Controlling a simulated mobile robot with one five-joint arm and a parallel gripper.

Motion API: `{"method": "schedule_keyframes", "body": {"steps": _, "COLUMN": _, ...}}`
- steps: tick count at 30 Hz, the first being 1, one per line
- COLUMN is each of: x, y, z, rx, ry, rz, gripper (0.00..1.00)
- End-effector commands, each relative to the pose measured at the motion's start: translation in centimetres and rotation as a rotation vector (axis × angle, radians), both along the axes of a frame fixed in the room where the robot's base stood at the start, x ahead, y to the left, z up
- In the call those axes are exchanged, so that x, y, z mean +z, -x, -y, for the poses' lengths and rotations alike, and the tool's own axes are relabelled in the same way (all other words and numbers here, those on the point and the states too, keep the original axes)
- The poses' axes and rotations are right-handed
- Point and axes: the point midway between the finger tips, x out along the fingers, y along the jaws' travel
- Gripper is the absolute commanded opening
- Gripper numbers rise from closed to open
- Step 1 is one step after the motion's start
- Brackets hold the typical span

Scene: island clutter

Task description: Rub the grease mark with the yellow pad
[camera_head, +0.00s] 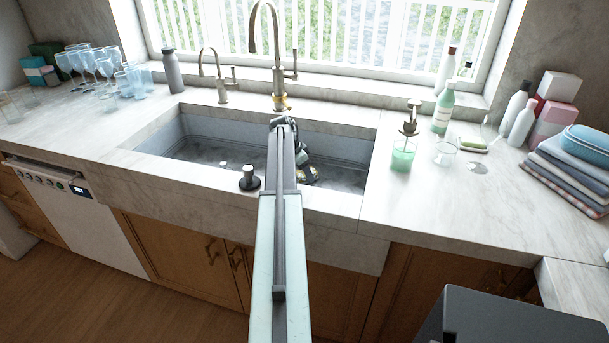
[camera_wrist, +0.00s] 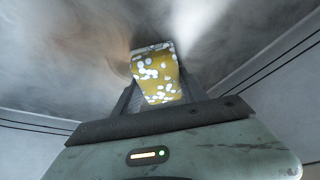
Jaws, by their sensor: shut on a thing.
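My gripper (camera_wrist: 157,98) is shut on the yellow pad (camera_wrist: 155,74), which has white spots or suds over its face. In the wrist view the pad's far end is close to the grey sink floor (camera_wrist: 60,50); I cannot tell whether it touches. A brownish smear (camera_wrist: 122,62) lies on that floor just left of the pad, and may be the grease mark. In the head view my arm reaches over the sink's front edge and my gripper (camera_head: 304,174) is down in the basin (camera_head: 345,178), mostly hidden by the arm. A little yellow shows there.
A tall faucet (camera_head: 279,75) and a smaller tap (camera_head: 222,85) stand behind the sink. A black-topped stopper or knob (camera_head: 249,179) stands at its front edge. Glasses (camera_head: 104,67) crowd the left counter. Bottles (camera_head: 442,108), a soap dispenser (camera_head: 404,150) and folded cloths (camera_head: 570,170) stand right.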

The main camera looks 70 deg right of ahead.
Motion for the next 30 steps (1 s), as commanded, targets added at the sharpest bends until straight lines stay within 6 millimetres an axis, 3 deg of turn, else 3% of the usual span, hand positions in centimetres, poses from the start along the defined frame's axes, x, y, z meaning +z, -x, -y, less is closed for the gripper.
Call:
{"method": "schedule_keyframes", "body": {"steps": 3, "x": 0.1, "y": -0.2, "z": 1.6, "rx": 0.001, "ry": 0.001, "rz": 0.001, "gripper": 0.18}}
{"method": "schedule_keyframes", "body": {"steps": 8, "x": 0.1, "y": -0.2, "z": 2.4, "rx": 0.002, "ry": 0.000, "rz": 0.002, "gripper": 0.18}}
{"method": "schedule_keyframes", "body": {"steps": 23, "x": 0.1, "y": 1.5, "z": 2.2, "rx": 0.000, "ry": -0.001, "rz": 0.001, "gripper": 0.18}}
{"method": "schedule_keyframes", "body": {"steps": 30, "x": 0.0, "y": 1.6, "z": 0.3, "rx": 0.001, "ry": -0.001, "rz": 0.000, "gripper": 0.18}}
